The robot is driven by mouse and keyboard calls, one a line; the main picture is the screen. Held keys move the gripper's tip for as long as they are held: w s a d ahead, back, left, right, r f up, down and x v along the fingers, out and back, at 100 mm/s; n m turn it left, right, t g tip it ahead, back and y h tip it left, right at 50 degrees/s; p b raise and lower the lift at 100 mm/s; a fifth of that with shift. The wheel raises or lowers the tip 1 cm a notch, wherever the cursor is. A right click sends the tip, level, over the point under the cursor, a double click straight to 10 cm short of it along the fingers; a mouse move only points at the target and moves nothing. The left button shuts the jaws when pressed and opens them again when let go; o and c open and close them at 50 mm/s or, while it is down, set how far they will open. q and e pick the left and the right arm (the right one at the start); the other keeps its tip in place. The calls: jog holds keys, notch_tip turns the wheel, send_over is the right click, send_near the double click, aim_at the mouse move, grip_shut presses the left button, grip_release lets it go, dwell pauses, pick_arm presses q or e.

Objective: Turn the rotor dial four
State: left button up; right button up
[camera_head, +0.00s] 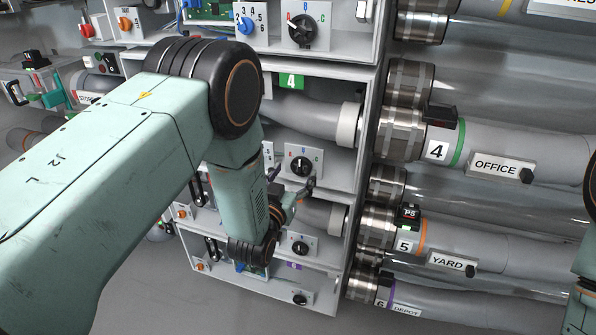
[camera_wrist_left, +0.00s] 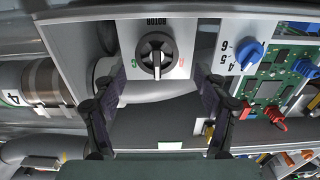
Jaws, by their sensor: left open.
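The rotor dial four (camera_head: 302,165) is a black knob on a white plate with letters, in the compartment below the green 4 label (camera_head: 291,81). In the left wrist view the dial (camera_wrist_left: 157,55) shows upside down under the word ROTOR, its grip bar about upright in the picture. My left gripper (camera_head: 304,189) is just below the dial in the head view. In the left wrist view my open left gripper (camera_wrist_left: 158,80) has one finger on each side of the dial, with nothing between them. Contact with the plate cannot be told. My right gripper is out of view.
The tube marked 4 OFFICE (camera_head: 490,148) runs right from this compartment. Another dial (camera_head: 300,246) sits lower and a larger one (camera_head: 303,31) higher. A circuit board (camera_wrist_left: 285,75) and blue knob (camera_wrist_left: 248,52) lie beside the dial. Shelf edges frame the compartment.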

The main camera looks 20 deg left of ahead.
aim_at(301, 167)
pick_arm(q)
jog(key=shift+w+d+r, duration=0.15)
jog(key=shift+w+d, duration=0.4)
jog(key=shift+w, duration=0.3)
jog(key=shift+w+a, duration=0.2)
jog(key=shift+w+a+f, duration=0.15)
jog(key=shift+a+f, duration=0.05)
jog(key=shift+a, duration=0.25)
jog(key=shift+d+r, duration=0.2)
jog(key=shift+d, duration=0.35)
jog(key=shift+c, duration=1.1)
jog(key=shift+a+f, duration=0.1)
jog(key=shift+a, duration=0.25)
jog(key=c, duration=0.5)
jog(key=shift+d, duration=0.2)
jog(key=c, duration=0.4)
jog(key=shift+a, duration=0.1)
